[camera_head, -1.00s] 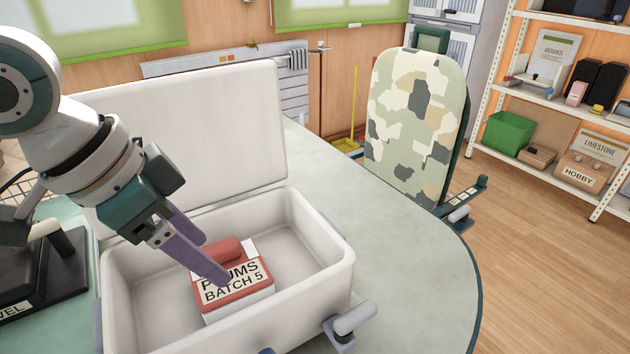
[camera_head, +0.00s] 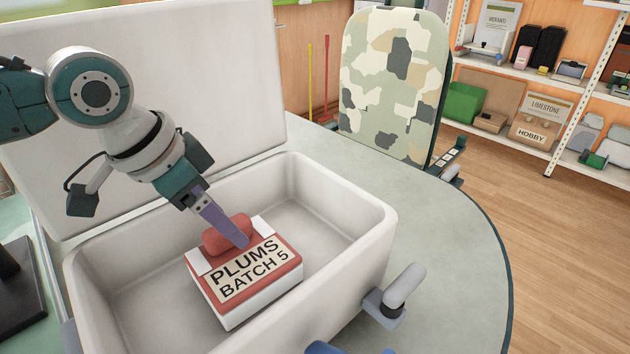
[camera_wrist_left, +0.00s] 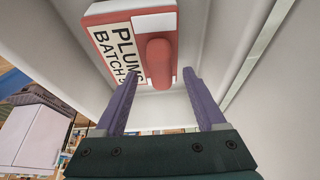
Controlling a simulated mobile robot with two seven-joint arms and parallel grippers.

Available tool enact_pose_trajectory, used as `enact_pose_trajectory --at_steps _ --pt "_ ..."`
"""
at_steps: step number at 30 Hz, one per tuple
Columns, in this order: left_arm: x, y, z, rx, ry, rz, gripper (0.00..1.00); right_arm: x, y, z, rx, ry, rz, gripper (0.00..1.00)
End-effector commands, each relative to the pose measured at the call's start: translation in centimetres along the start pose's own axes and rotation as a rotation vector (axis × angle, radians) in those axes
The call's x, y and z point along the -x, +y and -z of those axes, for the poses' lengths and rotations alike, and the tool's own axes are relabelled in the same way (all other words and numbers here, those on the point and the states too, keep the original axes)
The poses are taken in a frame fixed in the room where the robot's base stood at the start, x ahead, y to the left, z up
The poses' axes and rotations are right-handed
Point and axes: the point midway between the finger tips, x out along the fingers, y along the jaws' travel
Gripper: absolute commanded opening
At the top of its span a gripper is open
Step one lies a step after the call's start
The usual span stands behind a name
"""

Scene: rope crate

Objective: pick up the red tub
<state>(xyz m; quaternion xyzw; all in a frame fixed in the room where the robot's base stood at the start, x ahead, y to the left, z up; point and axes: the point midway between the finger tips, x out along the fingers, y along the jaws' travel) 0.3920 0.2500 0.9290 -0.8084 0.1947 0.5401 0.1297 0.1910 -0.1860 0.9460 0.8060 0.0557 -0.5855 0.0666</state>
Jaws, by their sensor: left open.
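The red tub (camera_head: 243,272) is a white box with a red lid, a red grip bar and a label reading "PLUMS BATCH 5". It sits inside the white crate (camera_head: 345,232). My left gripper (camera_head: 238,240) reaches down over the lid, its visible purple finger beside the red bar. In the left wrist view the gripper (camera_wrist_left: 160,77) is open, and the red bar (camera_wrist_left: 159,62) lies ahead between the two fingertips. Nothing is gripped. I cannot tell whether a finger touches the bar. My right gripper is not in view.
The crate's raised lid (camera_head: 225,80) stands behind my left arm. The crate walls surround the tub, with bare floor to its right. A grey latch (camera_head: 398,292) sticks out at the crate's front right. The table (camera_head: 450,225) is clear to the right, near a camouflage-patterned chair (camera_head: 392,85).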

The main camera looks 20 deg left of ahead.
Motion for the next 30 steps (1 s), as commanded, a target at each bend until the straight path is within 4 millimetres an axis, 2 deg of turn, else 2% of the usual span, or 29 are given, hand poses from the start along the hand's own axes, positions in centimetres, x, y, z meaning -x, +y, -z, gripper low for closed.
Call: enact_pose_trajectory --at_steps 1,4,12,30 --pt "-1.0 0.0 -0.1 0.003 0.000 -0.001 0.72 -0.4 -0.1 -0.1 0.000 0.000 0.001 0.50" --pt "-1.8 0.0 -0.1 0.000 0.000 0.001 0.72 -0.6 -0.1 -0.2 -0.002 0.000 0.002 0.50" --pt "-2.0 0.0 -0.1 -0.001 0.000 0.001 0.71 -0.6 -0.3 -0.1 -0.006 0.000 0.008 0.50" --pt "-2.0 0.0 -0.1 -0.001 -0.001 0.001 0.04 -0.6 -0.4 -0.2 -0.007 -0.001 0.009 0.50"
